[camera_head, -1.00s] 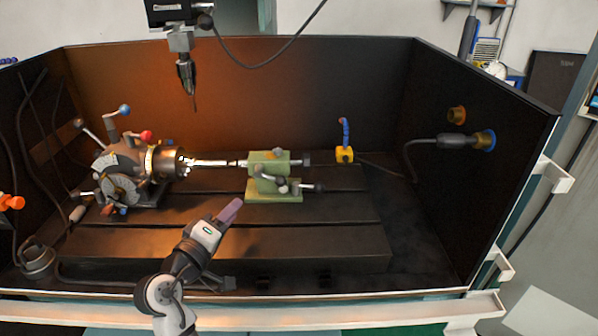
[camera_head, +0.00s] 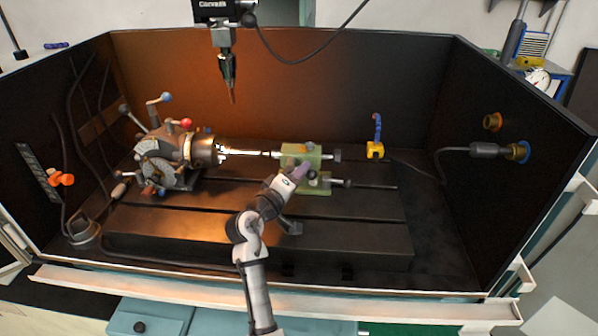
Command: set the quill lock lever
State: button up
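The green tailstock (camera_head: 318,188) stands on the dark slotted table, right of the indexing head. It carries several dark knobs and handles: a dark knob (camera_head: 312,175) at its front, a handle with a black end (camera_head: 347,183) at lower right, and a dark end (camera_head: 338,155) at upper right. I cannot tell which of these is the quill lock lever. My gripper (camera_head: 300,171), with purple fingertips, is at the tailstock's front left and covers part of it. I cannot tell whether it touches a lever or whether its fingers are apart.
The indexing head with chuck (camera_head: 203,152) is at left, with ball-ended levers; a shiny bar (camera_head: 243,152) runs to the tailstock. A drill spindle (camera_head: 228,75) hangs above. A yellow block with blue hose (camera_head: 375,150) stands right. Dark enclosure walls surround the table; its front right is clear.

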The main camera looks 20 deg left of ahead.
jog(key=shift+w, duration=0.1)
grip_shut()
jog(key=shift+d+f, duration=0.1)
jog(key=shift+f, duration=0.05)
dwell(0.4)
